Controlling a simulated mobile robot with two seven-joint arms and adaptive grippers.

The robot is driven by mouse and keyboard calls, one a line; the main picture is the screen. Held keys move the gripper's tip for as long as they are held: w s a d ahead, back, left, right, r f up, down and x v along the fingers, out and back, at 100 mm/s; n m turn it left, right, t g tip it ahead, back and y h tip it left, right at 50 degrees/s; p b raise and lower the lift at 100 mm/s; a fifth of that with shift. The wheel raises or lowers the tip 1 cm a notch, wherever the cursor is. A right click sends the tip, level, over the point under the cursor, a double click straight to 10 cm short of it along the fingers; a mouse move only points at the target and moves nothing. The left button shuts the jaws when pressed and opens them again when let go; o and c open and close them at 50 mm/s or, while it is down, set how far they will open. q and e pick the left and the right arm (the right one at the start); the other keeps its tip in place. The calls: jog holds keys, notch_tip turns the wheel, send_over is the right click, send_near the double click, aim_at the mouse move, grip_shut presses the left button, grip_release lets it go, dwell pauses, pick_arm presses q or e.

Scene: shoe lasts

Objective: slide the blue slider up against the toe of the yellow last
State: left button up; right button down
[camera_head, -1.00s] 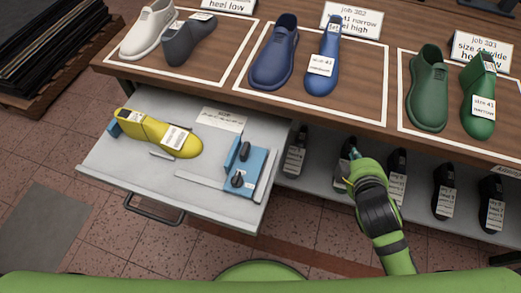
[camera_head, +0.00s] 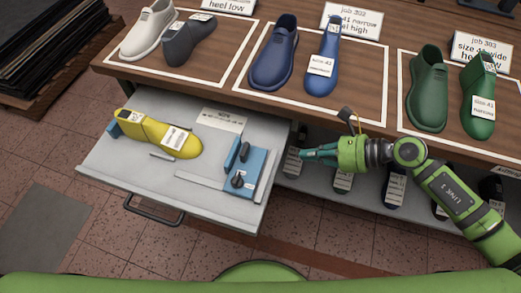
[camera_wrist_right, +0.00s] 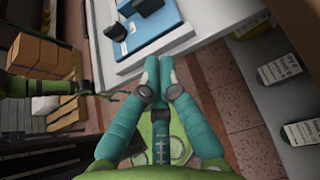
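My left gripper is not in view in the head view.
The open drawer (camera_head: 150,202) has a raised front edge and handle. The tabletop above holds white, blue and green shoes and lasts (camera_head: 273,58) with job cards. Dark lasts with tags (camera_head: 395,188) stand on the lower shelf behind my right arm.

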jog(key=p, duration=0.3)
send_near(249, 153)
jog(key=shift+w+a+f, duration=0.1)
jog(key=shift+a+f, duration=0.8)
jog(key=shift+f, duration=0.25)
jog(key=shift+w+a+r+p, duration=0.1)
jog(key=shift+w+a+p, duration=0.1)
jog(key=shift+a, duration=0.35)
jog(key=shift+w+a+p, duration=0.2)
jog(key=shift+a, duration=0.35)
jog(key=shift+w+a, duration=0.2)
jog(key=shift+a, duration=0.4)
jog(key=w+a, duration=0.1)
jog(key=a, duration=0.2)
jog(key=w+a+b, duration=0.1)
jog(key=a, duration=0.2)
jog(key=w+a, duration=0.1)
jog(key=a, duration=0.2)
jog(key=shift+s+d, duration=0.1)
jog(key=shift+d+b, duration=0.1)
jog(key=shift+b, duration=0.2)
